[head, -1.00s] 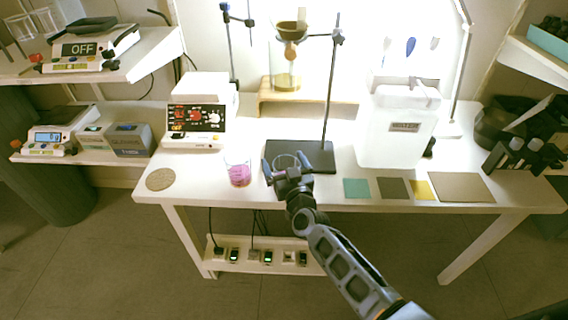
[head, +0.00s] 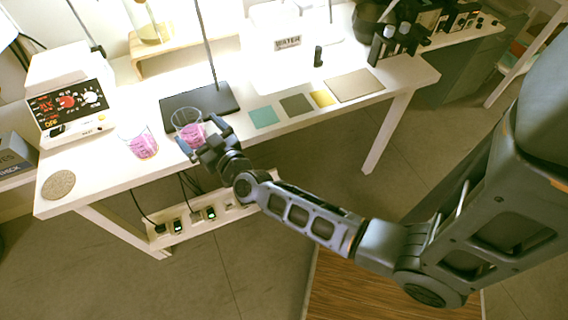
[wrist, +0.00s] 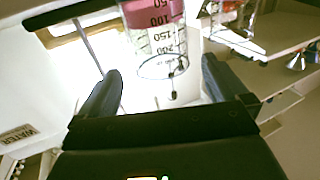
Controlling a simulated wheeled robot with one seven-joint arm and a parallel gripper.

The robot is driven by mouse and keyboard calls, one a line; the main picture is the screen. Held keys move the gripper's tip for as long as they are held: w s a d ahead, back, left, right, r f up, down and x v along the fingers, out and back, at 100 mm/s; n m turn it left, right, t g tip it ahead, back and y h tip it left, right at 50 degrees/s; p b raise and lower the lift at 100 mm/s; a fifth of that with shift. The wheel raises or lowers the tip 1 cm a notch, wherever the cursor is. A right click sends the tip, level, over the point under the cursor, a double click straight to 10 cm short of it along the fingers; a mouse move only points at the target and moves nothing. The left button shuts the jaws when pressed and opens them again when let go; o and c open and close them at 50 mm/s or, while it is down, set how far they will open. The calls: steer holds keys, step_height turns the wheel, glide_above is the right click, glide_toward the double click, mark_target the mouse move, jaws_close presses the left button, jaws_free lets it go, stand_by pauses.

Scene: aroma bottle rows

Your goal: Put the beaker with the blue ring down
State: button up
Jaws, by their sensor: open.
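A clear beaker (head: 187,117) with pink liquid is at the front of the white table (head: 105,172), by the black stand base (head: 222,97). My gripper (head: 200,133) is open, its fingers either side of this beaker. In the wrist view the beaker (wrist: 155,42) shows graduation marks and a dark rim, with gaps between glass and fingers. It looks upright; its foot is partly hidden by my gripper in the head view. A second beaker (head: 140,144) with pink liquid stands to the left.
A hotplate device (head: 72,104) stands back left, and a round cork mat (head: 58,184) lies at the left corner. The stand rod rises behind the beaker. Flat coloured squares (head: 264,116) lie to the right. A white water container (head: 285,55) stands behind them.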

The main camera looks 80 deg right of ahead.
steer(key=s+a+r+n+t+y, duration=0.1)
steer(key=s+a+r+n+y, duration=0.15)
steer(key=s+a, duration=0.55)
steer(key=s+a+r+n+y, duration=0.1)
steer(key=s+a+r+y, duration=0.15)
steer(key=s+a, duration=0.55)
steer(key=s+a+r+n+g+y, duration=0.1)
steer(key=s+a+r+y, duration=0.1)
steer(key=s+r, duration=0.5)
steer(key=s+a+r+n+y, duration=0.25)
steer(key=s+r, duration=0.25)
steer(key=s, duration=0.4)
steer(key=m+h+b, duration=0.7)
steer(key=h+b, duration=0.3)
steer(key=b, duration=0.2)
glide_toward(180, 112)
steer(key=shift+w+d+r+y, duration=0.2)
steer(key=shift+w+d+y, duration=0.1)
steer(key=shift+w, duration=0.25)
steer(key=shift+p+x, duration=0.85)
steer(key=shift+x, duration=0.75)
steer(key=p+x, duration=0.1)
steer(key=x, duration=0.2)
steer(key=shift+w+d+r, duration=0.1)
steer(key=shift+d+r, duration=0.05)
steer(key=shift+d, duration=0.15)
steer(key=shift+w+d, duration=0.2)
steer(key=shift+w, duration=0.2)
steer(key=shift+c, duration=0.5)
